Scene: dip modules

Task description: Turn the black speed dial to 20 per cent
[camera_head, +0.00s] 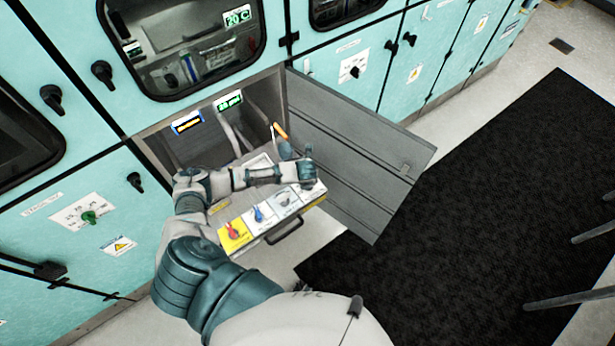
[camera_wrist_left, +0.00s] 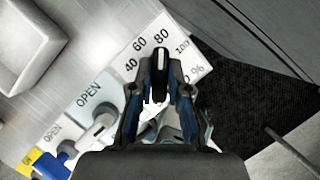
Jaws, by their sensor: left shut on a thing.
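The black speed dial (camera_wrist_left: 160,72) is between the two fingers of my left gripper (camera_wrist_left: 160,92) in the left wrist view. Its white line points up in the picture, close to the 80 mark on the white percentage scale (camera_wrist_left: 138,62). The marks 40, 60, 80 and 100 show; the lower part of the scale is hidden behind the gripper. In the head view my left gripper (camera_head: 307,168) is over the right end of the pulled-out panel (camera_head: 270,213), and the dial is hidden there. The left gripper is shut on the dial. My right gripper is in neither view.
The panel carries a red knob (camera_head: 233,231), a blue knob (camera_head: 259,213) and a grey knob (camera_head: 284,199) left of the dial. A handle (camera_head: 284,231) sticks out in front. An open grey door (camera_head: 350,150) stands to the right. A black mat (camera_head: 480,200) covers the floor.

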